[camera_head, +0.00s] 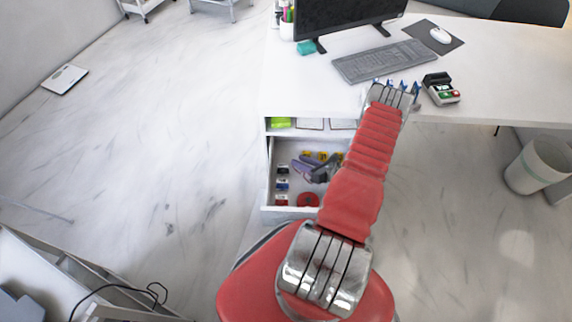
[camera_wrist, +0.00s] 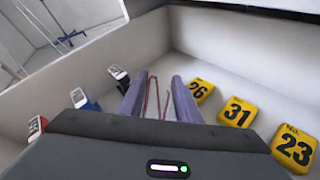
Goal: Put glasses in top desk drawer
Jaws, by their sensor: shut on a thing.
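My gripper (camera_head: 303,163) is low inside an open white desk drawer (camera_head: 268,172). In the wrist view its two purple fingers (camera_wrist: 156,84) are closed in on a thin red frame, which looks like the glasses (camera_wrist: 152,100). The glasses are mostly hidden by the fingers and palm, and I cannot tell whether they touch the drawer floor. I cannot make them out in the head view. The white desk (camera_head: 300,88) stands above the drawer.
Yellow numbered markers (camera_wrist: 237,111) lie right of my fingers, and small dark-and-white items (camera_wrist: 118,75) line the left wall. A red round thing (camera_head: 308,199) is at the drawer's front. Above is a compartment with a green item (camera_head: 280,122). A keyboard (camera_head: 385,61) lies on the desk.

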